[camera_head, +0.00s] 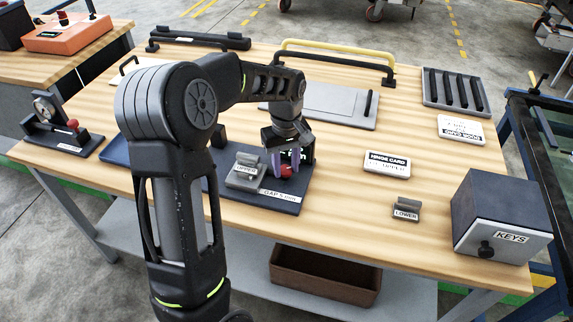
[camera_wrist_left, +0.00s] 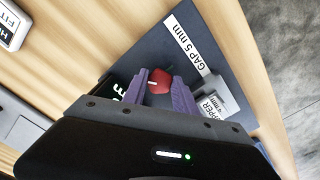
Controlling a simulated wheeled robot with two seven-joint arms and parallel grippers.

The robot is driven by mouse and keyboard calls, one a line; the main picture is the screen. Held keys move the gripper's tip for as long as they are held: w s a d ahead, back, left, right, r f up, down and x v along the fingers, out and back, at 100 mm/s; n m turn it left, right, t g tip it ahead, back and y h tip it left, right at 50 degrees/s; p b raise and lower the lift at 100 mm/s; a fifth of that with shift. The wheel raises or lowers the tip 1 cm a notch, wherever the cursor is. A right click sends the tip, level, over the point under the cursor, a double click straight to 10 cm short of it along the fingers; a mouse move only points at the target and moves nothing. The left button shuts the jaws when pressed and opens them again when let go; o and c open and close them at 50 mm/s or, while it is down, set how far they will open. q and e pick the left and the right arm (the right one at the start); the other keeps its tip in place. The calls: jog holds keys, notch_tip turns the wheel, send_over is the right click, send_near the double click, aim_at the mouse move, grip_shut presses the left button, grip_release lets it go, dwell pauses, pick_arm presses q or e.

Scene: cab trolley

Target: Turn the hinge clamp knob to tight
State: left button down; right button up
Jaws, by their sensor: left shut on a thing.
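The red clamp knob (camera_head: 286,172) is on the dark fixture board (camera_head: 285,201), beside the hinge block labelled UPPER (camera_head: 245,171). My left gripper (camera_head: 284,163) reaches down over the board from above. Its purple fingers are shut on the red knob. In the left wrist view the knob (camera_wrist_left: 160,82) shows between the fingertips, with a white mark on its face. A GAP 5 mm label (camera_wrist_left: 187,45) is on the board near it. The clamp body under the knob is largely hidden by my gripper. My right gripper is not in view.
The loose hinge labelled LOWER (camera_head: 406,209) and the HINGE CARD (camera_head: 387,164) lie to the right on the wooden bench. A KEYS box (camera_head: 500,220) stands at the right edge. A yellow handle (camera_head: 335,50) and a slotted grey tray (camera_head: 455,91) are at the back.

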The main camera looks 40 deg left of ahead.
pick_arm(q)
jog(key=m, duration=0.6)
jog(key=shift+s+a+m, duration=0.1)
jog(key=shift+a+m, duration=0.05)
jog(key=shift+m, duration=0.15)
jog(key=m, duration=0.6)
jog(key=shift+a, duration=0.1)
jog(key=m+p, duration=0.1)
jog(key=m, duration=0.5)
jog(key=shift+a+m, duration=0.15)
jog(key=shift+m, duration=0.15)
jog(key=m+p, duration=0.1)
jog(key=m, duration=0.5)
jog(key=shift+w, duration=0.2)
jog(key=shift+m, duration=0.3)
jog(key=c, duration=1)
grip_release()
jog(key=shift+o, duration=0.2)
